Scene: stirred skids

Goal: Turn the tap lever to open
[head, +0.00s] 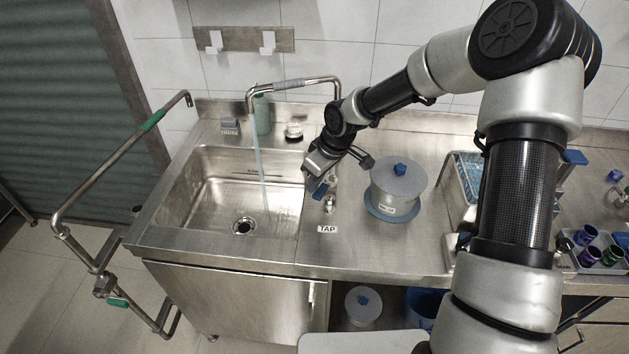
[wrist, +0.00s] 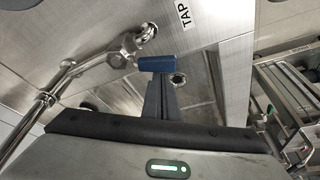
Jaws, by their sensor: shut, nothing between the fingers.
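The tap's blue lever (head: 320,190) shows beside the chrome valve body (head: 330,204), behind the TAP label (head: 327,229) on the counter. In the wrist view the blue lever (wrist: 157,64) lies crosswise at the tips of my gripper (wrist: 160,82). The fingers are shut with nothing between them. They look close to or against the lever; contact cannot be told. In the head view my gripper (head: 315,178) is just above and left of the valve. A pale stream of water (head: 261,165) falls from the bent spout (head: 292,85) into the sink.
The steel sink (head: 180,203) is left of the tap. A grey lidded pot (head: 398,187) stands close on the right, with a wire rack (head: 462,190) beyond it. A green-banded pipe rail (head: 125,150) stands at the far left. The counter in front is clear.

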